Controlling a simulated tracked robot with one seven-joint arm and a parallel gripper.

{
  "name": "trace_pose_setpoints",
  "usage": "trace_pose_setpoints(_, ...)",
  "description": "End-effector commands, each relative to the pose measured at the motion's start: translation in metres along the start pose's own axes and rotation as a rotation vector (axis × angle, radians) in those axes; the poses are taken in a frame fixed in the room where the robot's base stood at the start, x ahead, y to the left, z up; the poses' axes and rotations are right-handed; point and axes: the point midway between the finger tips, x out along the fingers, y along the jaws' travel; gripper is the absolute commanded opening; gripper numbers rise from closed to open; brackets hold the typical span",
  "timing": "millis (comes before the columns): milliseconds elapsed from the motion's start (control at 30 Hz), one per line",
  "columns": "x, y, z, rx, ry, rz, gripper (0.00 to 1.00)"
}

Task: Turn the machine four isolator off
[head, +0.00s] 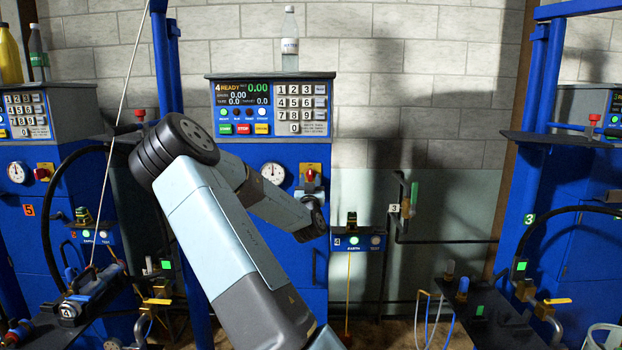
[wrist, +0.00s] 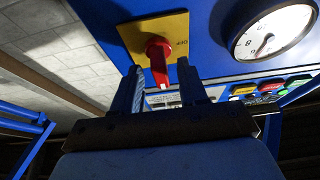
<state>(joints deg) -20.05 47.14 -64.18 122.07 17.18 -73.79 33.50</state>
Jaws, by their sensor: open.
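Machine four (head: 235,90) is the blue cabinet in the middle, with a lit "4 READY" display. Its isolator (head: 311,176) is a red rotary handle on a yellow plate, beside a round white gauge. In the wrist view the red handle (wrist: 158,62) is close up, and its long grip runs roughly up and down the picture. My gripper (wrist: 160,82) is open, with one finger to each side of the handle's lower end in that view. Whether the fingers touch it I cannot tell. In the head view my gripper (head: 313,207) is just below the isolator, mostly hidden by my wrist.
The white gauge (head: 272,173) is left of the isolator, and a keypad (head: 301,103) is above. A clear bottle (head: 290,40) stands on the cabinet. Another cabinet with a red isolator (head: 43,173) is at left. A small green-lit box (head: 358,241) is to the lower right.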

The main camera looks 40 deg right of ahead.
Motion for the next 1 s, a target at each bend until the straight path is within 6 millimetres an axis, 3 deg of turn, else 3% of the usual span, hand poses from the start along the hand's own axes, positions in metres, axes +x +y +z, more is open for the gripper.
trace_pose_setpoints(200,0.021,0.000,0.001,0.001,-0.001,0.000,0.43)
trace_pose_setpoints(567,0.025,0.000,0.000,0.001,-0.001,0.000,0.43)
trace_pose_setpoints(1000,0.025,0.000,0.000,0.001,-0.001,0.000,0.02)
